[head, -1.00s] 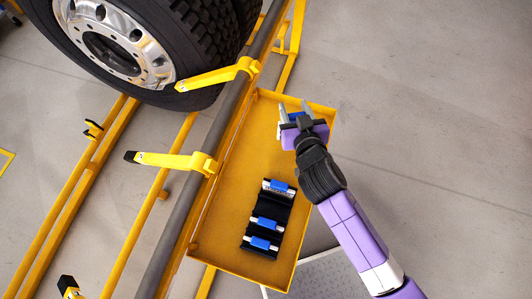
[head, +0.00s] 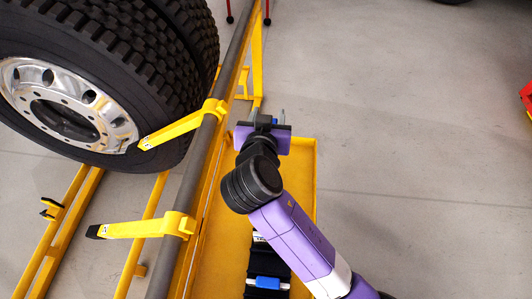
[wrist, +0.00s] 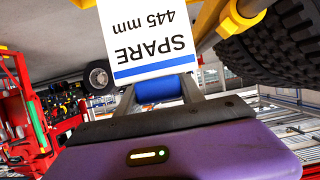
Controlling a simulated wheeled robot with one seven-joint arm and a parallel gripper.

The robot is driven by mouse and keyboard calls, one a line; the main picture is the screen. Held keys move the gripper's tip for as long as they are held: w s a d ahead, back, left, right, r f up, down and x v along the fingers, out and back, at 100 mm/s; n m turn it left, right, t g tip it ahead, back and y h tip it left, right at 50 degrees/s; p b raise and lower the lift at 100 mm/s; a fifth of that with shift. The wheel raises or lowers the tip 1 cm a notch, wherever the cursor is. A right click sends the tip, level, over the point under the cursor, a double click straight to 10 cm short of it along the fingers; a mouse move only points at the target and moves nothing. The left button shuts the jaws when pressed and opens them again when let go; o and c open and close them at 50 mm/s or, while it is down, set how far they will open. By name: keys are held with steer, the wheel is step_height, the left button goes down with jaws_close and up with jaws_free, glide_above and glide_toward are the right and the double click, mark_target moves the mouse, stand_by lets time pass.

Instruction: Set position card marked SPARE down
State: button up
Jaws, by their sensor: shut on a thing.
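The position card (wrist: 150,40) fills the top middle of the wrist view. It is white with a blue stripe and reads "SPARE 445 mm", upside down in the picture. My gripper (head: 268,116) is shut on the card's blue grip (wrist: 158,90), which sits between the two fingers. In the head view the gripper is at the far end of the yellow tray (head: 302,185), close to the grey rail. Whether the card touches anything below is hidden.
A black rack (head: 256,262) with blue-gripped pieces lies in the tray, partly behind my arm. Yellow arms (head: 185,125) stick out from the grey rail (head: 188,235) towards a large truck wheel (head: 70,110). The floor right of the tray is clear.

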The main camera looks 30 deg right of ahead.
step_height(320, 180, down, 12)
steer(key=b, duration=0.1)
steer(key=shift+f, duration=0.2)
stand_by(0.3)
steer(key=o, duration=1.4)
steer(key=shift+c, duration=0.2)
steer(key=v, duration=1.2)
